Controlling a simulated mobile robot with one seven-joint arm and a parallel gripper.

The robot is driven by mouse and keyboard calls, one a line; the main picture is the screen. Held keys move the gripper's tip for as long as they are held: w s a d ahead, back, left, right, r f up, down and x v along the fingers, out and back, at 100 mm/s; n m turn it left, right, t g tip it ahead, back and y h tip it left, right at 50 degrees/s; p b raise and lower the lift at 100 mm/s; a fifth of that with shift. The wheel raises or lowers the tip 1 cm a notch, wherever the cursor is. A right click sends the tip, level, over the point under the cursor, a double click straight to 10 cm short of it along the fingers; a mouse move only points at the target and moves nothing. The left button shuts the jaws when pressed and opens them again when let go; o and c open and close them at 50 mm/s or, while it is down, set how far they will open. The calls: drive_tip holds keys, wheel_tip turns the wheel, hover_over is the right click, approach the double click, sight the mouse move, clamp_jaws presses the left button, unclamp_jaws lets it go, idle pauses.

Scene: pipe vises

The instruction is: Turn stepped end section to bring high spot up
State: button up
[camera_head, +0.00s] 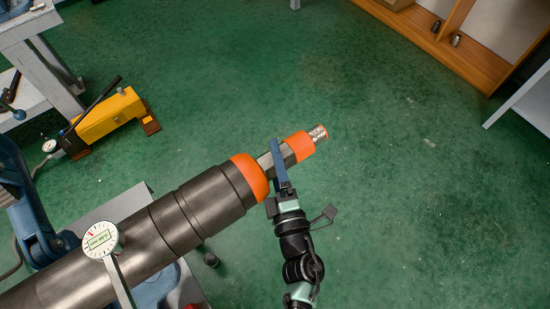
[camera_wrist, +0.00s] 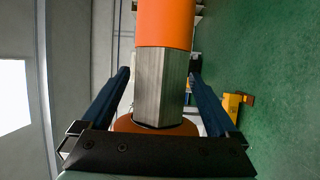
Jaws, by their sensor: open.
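The stepped end section (camera_head: 277,160) sticks out of the big dark steel pipe (camera_head: 190,220) toward the upper right. It has a grey faceted part, an orange band (camera_head: 299,145) and a bright metal tip (camera_head: 318,133). A wide orange collar (camera_head: 250,177) sits where it meets the pipe. My gripper (camera_head: 275,150) is at the faceted part. In the wrist view, my open blue fingers (camera_wrist: 158,82) stand on either side of the grey faceted part (camera_wrist: 160,95), with a gap visible at each side. A dial gauge (camera_head: 101,240) sits over the pipe; its reading is too small to tell.
A yellow hand pump (camera_head: 108,118) with a small gauge stands on the green floor at left. A wooden shelf (camera_head: 445,40) is at upper right, and a grey table edge (camera_head: 525,105) at right. The floor (camera_head: 420,200) right of my arm is clear.

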drive_tip(key=c, duration=1.4)
drive_tip(key=shift+f+b, duration=0.15)
drive_tip(key=shift+b, duration=0.35)
